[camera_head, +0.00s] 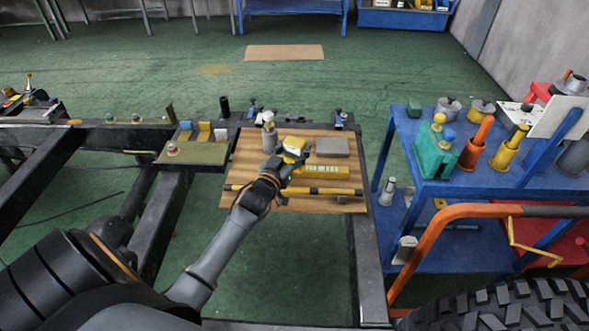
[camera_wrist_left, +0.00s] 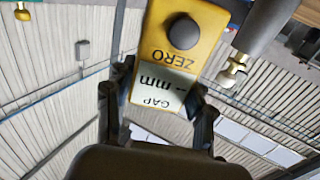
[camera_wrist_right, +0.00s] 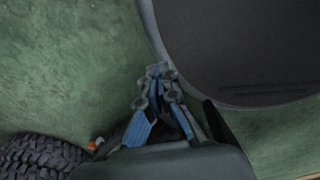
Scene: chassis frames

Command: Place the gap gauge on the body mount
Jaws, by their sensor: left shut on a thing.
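The yellow gap gauge (camera_head: 293,146) is in my left gripper (camera_head: 281,163), over the wooden board (camera_head: 240,172). In the left wrist view the gauge (camera_wrist_left: 182,40) shows a dark ZERO button and a pale "GAP mm" label, with the fingers of my left gripper (camera_wrist_left: 158,98) shut on either side of it. Small bolted fittings sit along the dark chassis rail, one (camera_head: 338,117) behind the board; I cannot tell which is the body mount. My right gripper (camera_wrist_right: 160,75) is shut and empty in the right wrist view; it is not in the head view.
On the board are a spray bottle (camera_head: 269,133), a grey block (camera_head: 332,147), a yellow level (camera_head: 320,171) and a black-yellow bar (camera_head: 310,190). A metal plate (camera_head: 190,153) lies left of it. A blue cart (camera_head: 440,188) with bottles and a large tyre (camera_head: 500,308) stand right.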

